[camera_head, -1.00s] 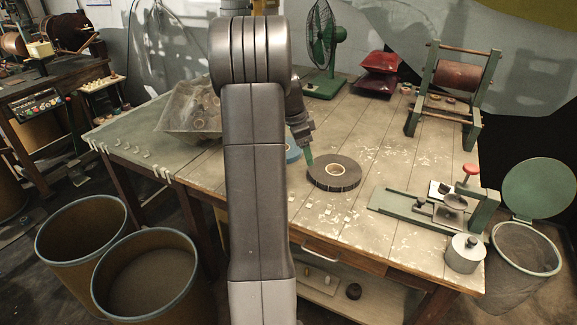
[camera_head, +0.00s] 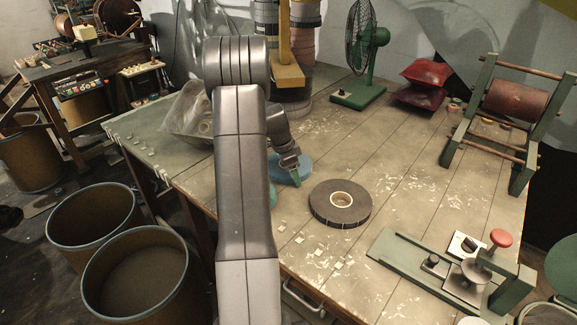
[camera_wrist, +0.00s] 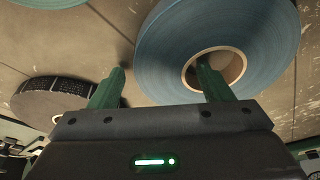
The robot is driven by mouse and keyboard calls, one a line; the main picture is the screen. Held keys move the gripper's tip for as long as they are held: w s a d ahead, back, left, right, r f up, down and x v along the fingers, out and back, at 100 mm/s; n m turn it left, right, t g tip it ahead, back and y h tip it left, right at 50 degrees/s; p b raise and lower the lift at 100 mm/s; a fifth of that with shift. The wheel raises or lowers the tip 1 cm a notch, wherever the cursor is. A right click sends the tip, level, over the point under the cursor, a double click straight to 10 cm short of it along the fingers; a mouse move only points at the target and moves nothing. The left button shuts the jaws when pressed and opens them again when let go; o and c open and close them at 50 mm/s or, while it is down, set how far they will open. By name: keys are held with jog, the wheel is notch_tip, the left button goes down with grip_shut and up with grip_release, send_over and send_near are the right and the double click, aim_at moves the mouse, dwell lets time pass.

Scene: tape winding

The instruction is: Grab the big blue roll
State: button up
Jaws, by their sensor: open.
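The big blue roll (camera_head: 299,164) lies flat on the table, partly hidden behind my arm and gripper in the head view. In the wrist view the blue roll (camera_wrist: 160,58) fills the upper middle, with its brown core showing. My gripper (camera_head: 289,177) is open and points down at the roll. In the wrist view my gripper (camera_wrist: 160,68) has one green finger overlapping the core hole and the other beside the outer rim. I cannot tell how deep the fingertips reach. Nothing is held.
A black roll (camera_head: 340,203) lies close on the right. A green press (camera_head: 455,270), a fan (camera_head: 362,50) and a winding frame (camera_head: 510,105) stand farther off. The table's middle right is clear.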

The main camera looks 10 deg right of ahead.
jog(key=c, duration=1.3)
jog(key=shift+r, duration=0.1)
